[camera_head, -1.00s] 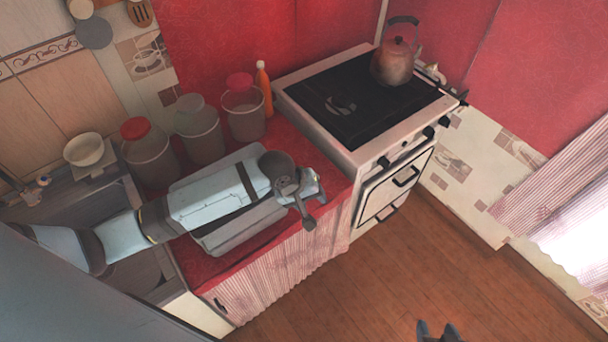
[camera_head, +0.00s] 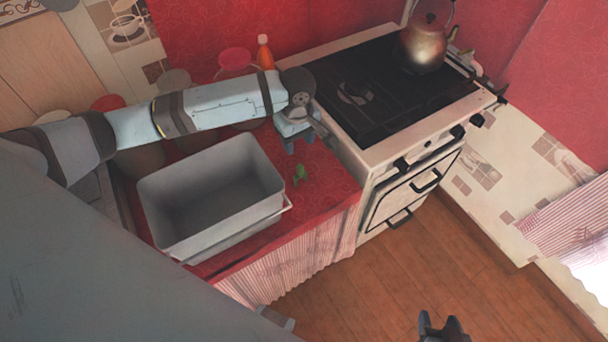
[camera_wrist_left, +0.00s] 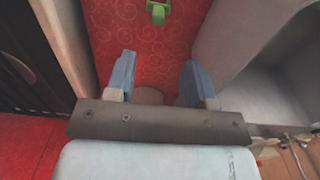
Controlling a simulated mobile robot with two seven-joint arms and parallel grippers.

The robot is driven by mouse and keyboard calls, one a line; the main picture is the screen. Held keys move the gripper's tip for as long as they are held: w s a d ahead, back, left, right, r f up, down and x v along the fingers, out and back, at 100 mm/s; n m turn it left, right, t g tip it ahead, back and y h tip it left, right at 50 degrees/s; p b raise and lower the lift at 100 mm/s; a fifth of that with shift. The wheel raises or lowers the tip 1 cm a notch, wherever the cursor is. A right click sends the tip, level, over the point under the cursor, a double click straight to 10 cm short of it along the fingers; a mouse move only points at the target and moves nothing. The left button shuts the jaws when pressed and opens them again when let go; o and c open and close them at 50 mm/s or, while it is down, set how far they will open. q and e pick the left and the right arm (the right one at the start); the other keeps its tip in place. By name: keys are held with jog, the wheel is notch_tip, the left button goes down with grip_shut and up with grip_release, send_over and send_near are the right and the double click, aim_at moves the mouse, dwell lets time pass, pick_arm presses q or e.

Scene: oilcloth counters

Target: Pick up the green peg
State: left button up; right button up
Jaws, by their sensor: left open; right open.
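The green peg (camera_head: 300,175) lies on the red counter (camera_head: 330,188), between the grey bin and the stove. In the left wrist view the green peg (camera_wrist_left: 157,12) shows at the top edge, partly cut off, beyond the fingertips. My left gripper (camera_head: 296,146) is open and empty above the counter, on the far side of the peg and apart from it. Its two blue-grey fingers also show spread in the left wrist view (camera_wrist_left: 157,75). My right gripper (camera_head: 443,326) is open over the wooden floor at the bottom edge, far from the peg.
A grey open bin (camera_head: 212,190) stands on the counter left of the peg. The stove (camera_head: 390,90) with a kettle (camera_head: 427,45) is to the right. Jars with red lids (camera_head: 236,60) and an orange bottle (camera_head: 264,52) stand at the back, partly behind my left arm.

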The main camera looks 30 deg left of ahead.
aim_at(300, 166)
pick_arm(q)
notch_tip(300, 166, down, 6)
jog(key=shift+s+f, duration=0.1)
jog(key=shift+s, duration=0.05)
jog(key=shift+w+d+f, duration=0.1)
jog(key=shift+f, duration=1.5)
jog(key=shift+w+d+f, duration=0.1)
jog(key=shift+f, duration=1.45)
grip_shut()
